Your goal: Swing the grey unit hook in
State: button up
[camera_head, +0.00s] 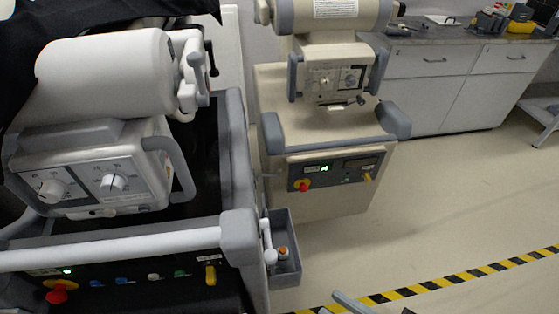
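Two units stand side by side. The left one has a grey frame (235,160), a white tube head (105,75) and a dark front panel. A white lever-like part (267,240) stands upright at its right side, by a small grey side bin (287,262). It may be the hook, but I cannot tell for sure. The other unit is a beige cart (330,225) with grey bumpers. My gripper cannot be made out. A grey piece (350,303) is cut off by the bottom edge, and I cannot tell what it is.
A black cover (60,18) drapes over the top left. A counter with drawers (435,85) stands at the back right, with items on top. A yellow-black floor stripe (430,286) crosses the lower right. The floor right of the beige cart is clear.

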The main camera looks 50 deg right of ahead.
aim_at(269, 176)
jog(key=i+l, duration=0.1)
jog(key=l, duration=0.55)
jog(key=i+l+u, duration=0.15)
jog(key=l, duration=1.15)
jog(key=l+u, duration=0.3)
jog(key=l, duration=0.25)
jog(key=l+u, duration=0.25)
jog(key=l, duration=0.3)
jog(key=k+j+z, duration=0.2)
jog(key=k, duration=0.25)
jog(key=j, duration=0.1)
